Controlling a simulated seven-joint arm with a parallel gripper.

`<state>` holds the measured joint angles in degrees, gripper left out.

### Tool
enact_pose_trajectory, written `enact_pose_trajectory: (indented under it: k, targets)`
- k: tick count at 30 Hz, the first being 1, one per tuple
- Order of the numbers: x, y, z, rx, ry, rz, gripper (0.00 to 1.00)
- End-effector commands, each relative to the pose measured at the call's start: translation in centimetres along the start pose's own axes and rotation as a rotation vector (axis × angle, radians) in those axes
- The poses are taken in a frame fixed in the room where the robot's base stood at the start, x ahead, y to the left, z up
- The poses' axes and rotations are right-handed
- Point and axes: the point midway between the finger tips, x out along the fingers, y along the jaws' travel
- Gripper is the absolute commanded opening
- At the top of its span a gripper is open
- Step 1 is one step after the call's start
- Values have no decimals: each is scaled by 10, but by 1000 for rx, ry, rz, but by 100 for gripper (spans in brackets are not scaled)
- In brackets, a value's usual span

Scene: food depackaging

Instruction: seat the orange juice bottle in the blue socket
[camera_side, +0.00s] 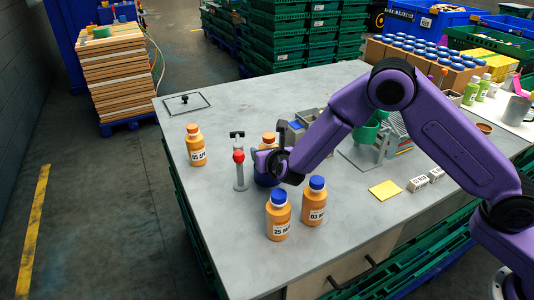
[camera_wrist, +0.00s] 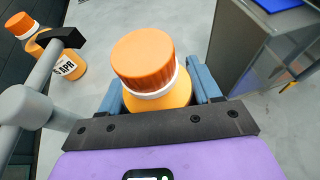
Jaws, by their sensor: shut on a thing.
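My gripper (camera_wrist: 157,90) is shut on an orange juice bottle (camera_wrist: 146,62) with an orange cap, its two blue fingers on either side below the cap. In the side view this bottle (camera_side: 269,138) shows only at its top, behind my purple wrist. Its lower part is hidden in both views, so I cannot tell whether it touches anything below. A dark blue part (camera_side: 266,180) shows just under my wrist; I cannot tell whether it is the socket or a finger. Another orange-capped bottle (camera_side: 196,146) stands upright at the table's left; it also shows in the wrist view (camera_wrist: 68,58).
A grey stand with a red knob (camera_side: 239,156) is close left of my gripper. Two blue-capped bottles (camera_side: 278,216) (camera_side: 315,203) stand in front. A grey box with a blue panel (camera_wrist: 262,45) is at right in the wrist view. The table's left front is clear.

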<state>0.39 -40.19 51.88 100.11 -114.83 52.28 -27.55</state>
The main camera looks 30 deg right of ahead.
Motion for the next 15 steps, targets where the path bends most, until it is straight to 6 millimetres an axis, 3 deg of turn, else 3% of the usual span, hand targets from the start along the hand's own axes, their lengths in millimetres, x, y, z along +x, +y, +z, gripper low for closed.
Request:
enact_pose_trajectory:
  k: [13, 14, 15]
  targets:
    - [3, 0, -5, 2, -3, 1, 24]
    - [3, 0, -6, 1, -2, 0, 69]
    - [3, 0, -6, 2, -2, 0, 82]
